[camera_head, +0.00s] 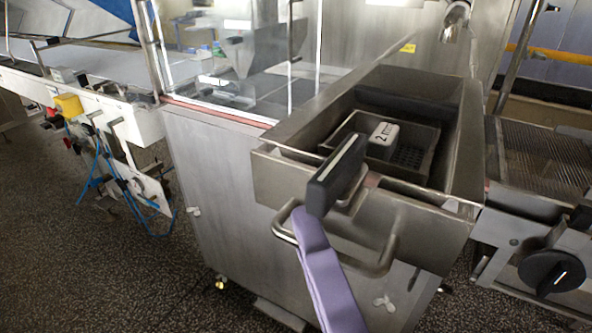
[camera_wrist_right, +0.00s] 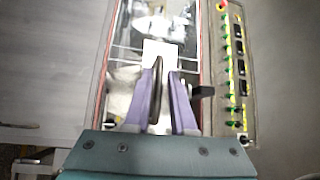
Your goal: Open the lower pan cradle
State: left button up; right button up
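A steel, open-topped cradle (camera_head: 280,177) sits at the front of the machine in the head view. A black upright handle (camera_head: 336,174) stands at its front edge, and a bent steel bar (camera_head: 378,268) is fixed below. I cannot tell from its look whether this is the lower cradle. My right gripper (camera_head: 308,217) has purple fingers that reach up to the black handle's lower end. In the right wrist view a dark slim piece (camera_wrist_right: 157,95) lies between the fingers, with a narrow gap on its right. My left gripper is out of view.
Inside the cradle lies a dark pan with a white block marked 2 (camera_head: 383,137). A wire-mesh belt (camera_head: 545,155) and a black knob (camera_head: 551,272) are at the right. A white rail with blue hoses (camera_head: 110,165) is at the left. The floor at the front left is clear.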

jog(key=b+v, duration=0.2)
jog(key=v, duration=0.7)
jog(key=shift+s, duration=0.25)
